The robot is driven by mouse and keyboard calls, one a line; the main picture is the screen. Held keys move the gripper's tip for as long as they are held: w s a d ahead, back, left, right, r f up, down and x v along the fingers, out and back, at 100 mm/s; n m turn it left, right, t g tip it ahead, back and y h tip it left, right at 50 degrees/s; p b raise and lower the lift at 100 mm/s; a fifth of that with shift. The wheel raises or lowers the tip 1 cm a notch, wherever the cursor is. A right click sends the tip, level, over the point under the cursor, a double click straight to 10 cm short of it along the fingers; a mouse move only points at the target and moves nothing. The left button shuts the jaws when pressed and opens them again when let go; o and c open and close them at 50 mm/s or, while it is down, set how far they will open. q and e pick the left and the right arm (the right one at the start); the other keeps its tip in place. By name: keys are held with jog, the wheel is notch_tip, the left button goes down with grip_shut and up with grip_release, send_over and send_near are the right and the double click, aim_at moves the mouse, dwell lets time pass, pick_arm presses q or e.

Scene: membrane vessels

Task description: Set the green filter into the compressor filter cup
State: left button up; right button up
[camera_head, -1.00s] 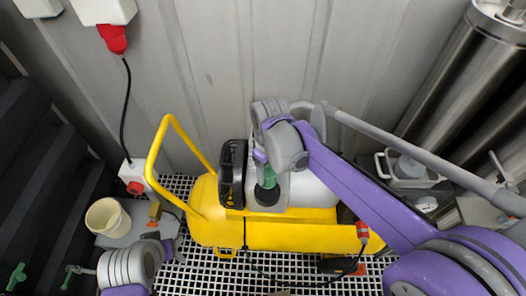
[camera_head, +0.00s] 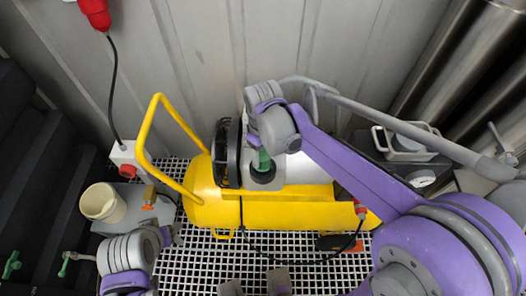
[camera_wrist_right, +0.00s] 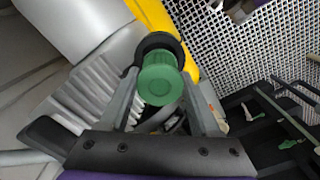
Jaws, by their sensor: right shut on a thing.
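The green filter (camera_head: 263,160) is upright in my right gripper (camera_wrist_right: 160,86), whose two fingers close on it from both sides. It also shows in the right wrist view (camera_wrist_right: 160,78). The black round filter cup (camera_head: 263,178) sits on the compressor, directly below the filter; its rim shows in the right wrist view (camera_wrist_right: 158,40) behind the filter. The filter's far end is lined up with the cup, but I cannot tell how deep it is in. The yellow compressor (camera_head: 290,210) stands on the grating. My left gripper (camera_head: 172,236) is at the lower left, away from the compressor; its jaws are unclear.
A black fan guard (camera_head: 227,153) and a yellow handle (camera_head: 150,130) rise left of the cup. A cream bucket (camera_head: 103,203) stands at the left. A black cable (camera_head: 290,261) crosses the grating (camera_head: 205,268) in front. Steel cylinders (camera_head: 430,60) stand at the back right.

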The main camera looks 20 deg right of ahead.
aim_at(263, 162)
jog(key=shift+f+b, duration=1.4)
jog(key=shift+f, duration=0.9)
jog(key=o, duration=1.4)
notch_tip(263, 162, up, 11)
jog(key=shift+f+p, duration=0.1)
jog(key=shift+p, duration=0.45)
jog(key=s+d+f+m+t+p, duration=0.1)
jog(key=s+d+m, duration=0.1)
jog(key=s, duration=0.2)
jog(key=s+d+f+m+t+p, duration=0.1)
jog(key=s+d+f+m+t, duration=0.1)
jog(key=s, duration=0.3)
jog(key=s+d+f+m+t+p, duration=0.1)
jog(key=s+d+m+t, duration=0.1)
jog(key=s, duration=0.3)
jog(key=shift+d+f+m+p, duration=0.2)
jog(key=shift+d+m+p, duration=0.1)
jog(key=shift+m+p, duration=0.15)
